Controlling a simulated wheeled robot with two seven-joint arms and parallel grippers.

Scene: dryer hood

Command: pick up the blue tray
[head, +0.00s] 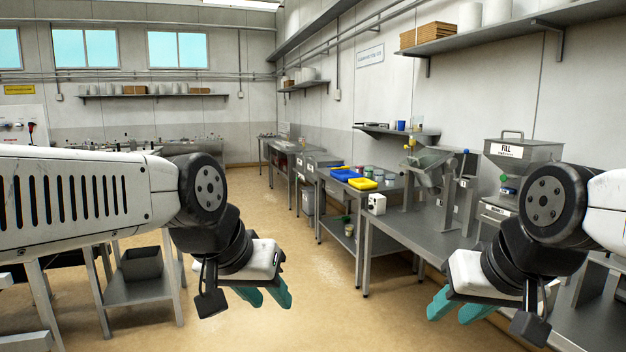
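The blue tray (344,174) sits on a grey metal table along the right wall, in the middle distance. It lies just behind a yellow tray (362,184) on the same table. My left gripper (266,298) hangs at the lower middle, its teal fingers apart and empty, above the floor and well short of the table. My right gripper (458,308) is at the lower right, its teal fingers apart and empty, in front of the nearer bench. Both are far from the blue tray, and nothing hides the tray's upper side.
A nearer grey bench (415,236) carries a white box (377,204) and a metal hopper marked FILL (522,152). A shelf table with a dark bin (142,263) stands at the left. The tan floor (300,260) between is open.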

